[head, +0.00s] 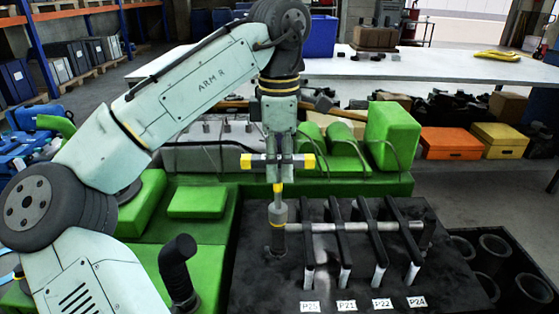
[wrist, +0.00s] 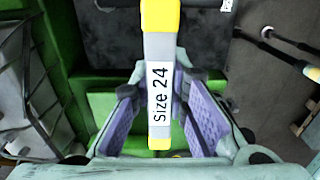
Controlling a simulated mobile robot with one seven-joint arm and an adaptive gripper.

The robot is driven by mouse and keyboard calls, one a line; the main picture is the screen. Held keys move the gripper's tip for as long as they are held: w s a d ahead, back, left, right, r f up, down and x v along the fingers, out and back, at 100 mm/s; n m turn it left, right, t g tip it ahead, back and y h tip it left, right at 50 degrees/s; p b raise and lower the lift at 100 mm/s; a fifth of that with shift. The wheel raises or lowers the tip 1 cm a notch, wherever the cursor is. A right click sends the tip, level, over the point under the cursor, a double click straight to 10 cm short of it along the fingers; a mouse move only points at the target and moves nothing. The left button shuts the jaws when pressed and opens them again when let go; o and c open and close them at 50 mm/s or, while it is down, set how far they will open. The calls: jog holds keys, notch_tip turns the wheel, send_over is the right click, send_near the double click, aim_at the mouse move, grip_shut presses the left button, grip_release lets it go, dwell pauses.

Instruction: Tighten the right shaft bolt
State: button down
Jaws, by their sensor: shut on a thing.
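My gripper (head: 278,172) is shut on a wrench with yellow ends and a white "Size 24" label (wrist: 159,88), which stands between the purple finger pads in the wrist view. In the head view, the wrench's handle (head: 248,160) lies level, and a yellow stem below it points down at a grey upright cylinder (head: 278,212) at the left end of a silver shaft (head: 325,227). I cannot tell whether that cylinder is part of the tool. A dark upright piece (head: 427,236) is at the shaft's right end. No bolt head shows clearly.
Several black rocker arms (head: 361,215) cross the shaft above tags P21, P22 and P24 on a black plate (head: 255,293). Green engine blocks (head: 393,138) stand behind. A black curved pipe (head: 175,268) rises at front left. A dark crate of cylinders (head: 490,255) is right.

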jog(key=shift+r+m+p, duration=0.15)
jog(key=shift+m+p, duration=0.15)
jog(key=shift+p, duration=0.3)
jog(key=shift+r+m+p, duration=0.25)
jog(key=shift+m+p, duration=0.45)
jog(key=shift+p, duration=0.3)
jog(key=shift+m+p, duration=0.8)
jog(key=shift+p, duration=0.05)
jog(key=m+p, duration=0.4)
jog(key=shift+m, duration=0.4)
jog(key=m+p, duration=0.2)
jog(key=m, duration=0.1)
jog(key=shift+a+f+p, duration=0.1)
jog(key=shift+f+p, duration=0.1)
jog(key=shift+p, duration=0.1)
jog(key=shift+f+m+b, duration=0.3)
jog(key=shift+m, duration=0.6)
jog(key=m, duration=0.9)
jog(key=shift+a, duration=0.1)
jog(key=m, duration=0.5)
jog(key=shift+m, duration=0.4)
jog(key=m, duration=0.5)
jog(key=shift+s+f, duration=0.1)
